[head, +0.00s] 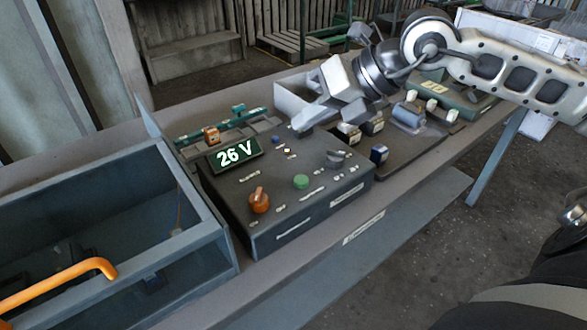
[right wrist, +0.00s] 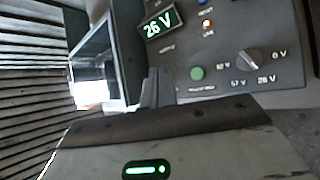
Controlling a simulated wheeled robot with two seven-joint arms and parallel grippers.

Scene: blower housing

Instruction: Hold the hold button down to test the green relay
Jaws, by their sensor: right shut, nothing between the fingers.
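The dark test box (head: 315,205) stands on the bench with a display (head: 235,153) reading 26 V. A green round button (head: 301,181) is on its top, between an orange knob (head: 259,200) and a grey selector knob (head: 336,156). I take the green one for the hold button; its label is too small to read for sure. It also shows in the right wrist view (right wrist: 197,73). My right gripper (head: 298,124) is shut and empty above the box's far edge, apart from the button. I cannot tell which part is the green relay. My left gripper is out of view.
A blue-grey open-topped case (head: 190,225) with an orange handle (head: 65,283) stands left of the box. Small relay-like blocks (head: 379,154) sit to the right. A teal rail (head: 215,127) with an orange block lies behind. The bench's front strip is clear.

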